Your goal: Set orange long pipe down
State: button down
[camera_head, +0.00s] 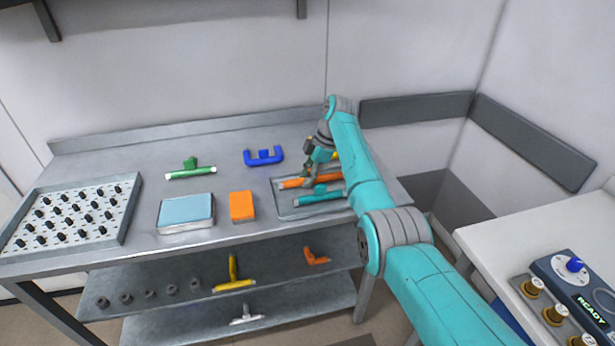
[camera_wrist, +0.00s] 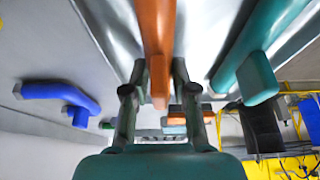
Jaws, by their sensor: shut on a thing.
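The orange long pipe (camera_head: 292,183) lies level over the metal tray (camera_head: 283,212) on the table. It also shows in the wrist view (camera_wrist: 155,30), running between the fingers. My gripper (camera_head: 307,173) is shut on the orange pipe from above; its fingers also show in the wrist view (camera_wrist: 155,85). I cannot tell whether the pipe touches the tray floor. A teal pipe piece (camera_head: 318,199) lies in the tray in front of the orange pipe, apart from it. My arm hides the tray's right part.
A blue piece (camera_head: 264,158), a green piece (camera_head: 190,171), a light-blue box (camera_head: 186,211) and an orange box (camera_head: 242,206) stand on the table. A perforated rack (camera_head: 75,218) is at left. A yellow piece (camera_head: 335,155) shows behind the tray.

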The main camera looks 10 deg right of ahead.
aim_at(322, 175)
jog(key=c, duration=0.9)
grip_release()
jog(key=v, duration=1.2)
jog(key=shift+r, duration=0.1)
